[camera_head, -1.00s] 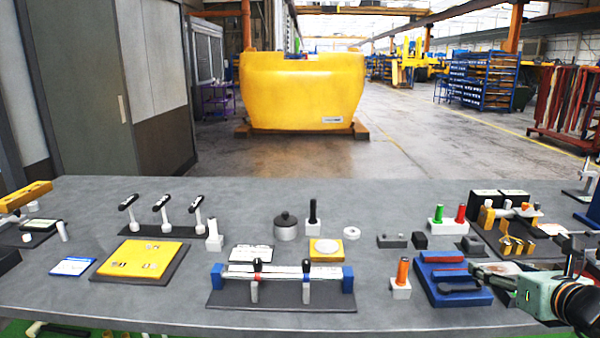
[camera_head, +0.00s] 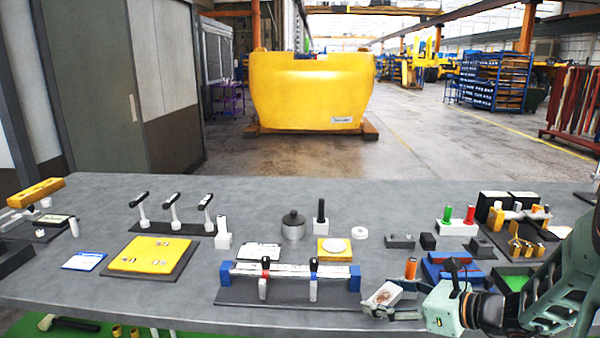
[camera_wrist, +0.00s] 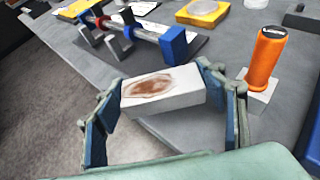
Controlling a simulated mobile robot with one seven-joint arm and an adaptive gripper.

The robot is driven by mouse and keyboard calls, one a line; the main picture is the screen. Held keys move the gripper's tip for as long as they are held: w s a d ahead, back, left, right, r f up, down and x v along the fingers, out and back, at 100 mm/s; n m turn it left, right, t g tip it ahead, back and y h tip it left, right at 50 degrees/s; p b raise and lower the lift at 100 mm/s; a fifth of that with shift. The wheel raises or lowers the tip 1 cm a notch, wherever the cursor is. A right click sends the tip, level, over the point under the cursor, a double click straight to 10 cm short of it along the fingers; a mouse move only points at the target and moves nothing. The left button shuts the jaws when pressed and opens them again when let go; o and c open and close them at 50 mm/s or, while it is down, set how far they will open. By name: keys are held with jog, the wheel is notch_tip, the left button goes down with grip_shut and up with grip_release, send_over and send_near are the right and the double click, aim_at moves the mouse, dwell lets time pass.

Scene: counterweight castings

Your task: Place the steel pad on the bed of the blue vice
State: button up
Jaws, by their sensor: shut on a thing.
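The steel pad (camera_wrist: 165,90) is a pale grey block with a brown rust-like stain on top. My gripper (camera_wrist: 160,82) is shut on it, one finger at each end.
An orange cylinder on a white block (camera_wrist: 268,58) stands close right of my gripper.

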jog(key=a, duration=0.1)
jog(key=a+f+n+g+y, duration=0.1)
jog(key=a, duration=0.1)
jog(key=s+a+n+y, duration=0.1)
jog(key=a, duration=0.1)
jog(key=shift+s+a+f+g, duration=0.1)
jog(key=shift+a+f+g, duration=0.1)
jog(key=shift+g, duration=0.1)
notch_tip(320, 180, up, 8)
jog(key=p, duration=1.4)
jog(key=shift+f, duration=0.15)
jog(key=shift+d, duration=0.15)
